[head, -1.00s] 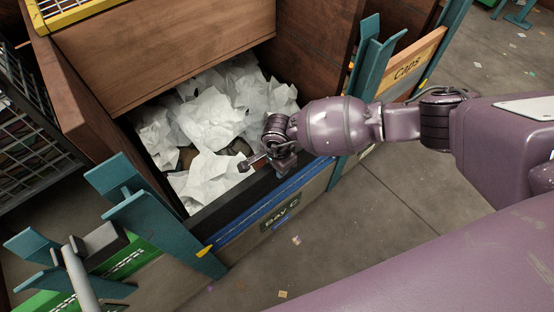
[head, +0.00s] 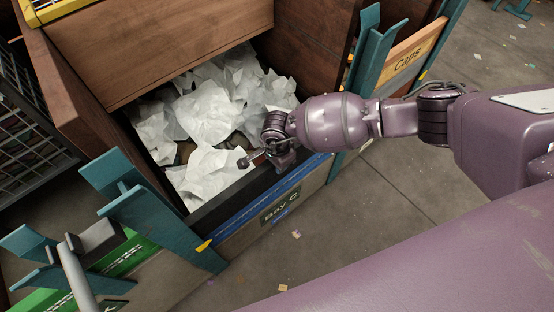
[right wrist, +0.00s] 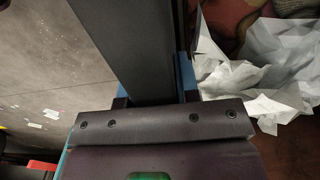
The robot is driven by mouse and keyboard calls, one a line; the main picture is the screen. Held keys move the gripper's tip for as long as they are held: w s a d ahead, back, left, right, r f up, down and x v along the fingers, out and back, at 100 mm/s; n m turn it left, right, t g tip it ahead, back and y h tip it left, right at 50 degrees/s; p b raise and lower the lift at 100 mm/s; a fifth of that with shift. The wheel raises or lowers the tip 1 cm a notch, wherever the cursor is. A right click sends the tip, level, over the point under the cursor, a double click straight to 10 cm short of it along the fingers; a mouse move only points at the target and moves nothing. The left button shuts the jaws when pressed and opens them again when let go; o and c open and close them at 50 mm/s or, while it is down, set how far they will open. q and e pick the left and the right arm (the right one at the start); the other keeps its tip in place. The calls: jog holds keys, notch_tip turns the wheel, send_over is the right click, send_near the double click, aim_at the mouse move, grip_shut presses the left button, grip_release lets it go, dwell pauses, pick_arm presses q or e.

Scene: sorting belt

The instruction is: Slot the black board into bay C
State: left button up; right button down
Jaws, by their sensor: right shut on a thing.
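The black board (head: 222,207) shows in the head view as a dark strip along the front of bay C, just behind the blue-edged front panel with the Bay C label (head: 281,208). My right gripper (head: 266,160) is over the board's top edge, towards its right half. In the right wrist view the gripper (right wrist: 155,98) is shut on the dark board (right wrist: 130,45), which runs away from it between the fingers. Whether the board's lower edge is seated is hidden. My left gripper is not in view.
Crumpled white paper (head: 205,112) fills the bay behind the board. Teal posts stand at the bay's left (head: 150,215) and right (head: 365,70). A Caps panel (head: 408,65) is farther right. A black wire cage (head: 35,135) stands at left. Concrete floor in front is clear apart from scraps.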

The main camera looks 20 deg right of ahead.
jog(key=c, duration=0.8)
grip_release()
jog(key=shift+f, duration=0.1)
jog(key=r, duration=0.2)
jog(key=r+p, duration=0.1)
jog(key=r, duration=0.2)
jog(key=shift+w+p, duration=0.2)
jog(key=shift+p, duration=0.1)
notch_tip(320, 180, up, 5)
jog(key=shift+s+r+p, duration=0.1)
jog(key=shift+p, duration=0.65)
jog(key=shift+r, duration=0.25)
jog(key=shift+s+r, duration=0.1)
jog(key=shift+r, duration=0.1)
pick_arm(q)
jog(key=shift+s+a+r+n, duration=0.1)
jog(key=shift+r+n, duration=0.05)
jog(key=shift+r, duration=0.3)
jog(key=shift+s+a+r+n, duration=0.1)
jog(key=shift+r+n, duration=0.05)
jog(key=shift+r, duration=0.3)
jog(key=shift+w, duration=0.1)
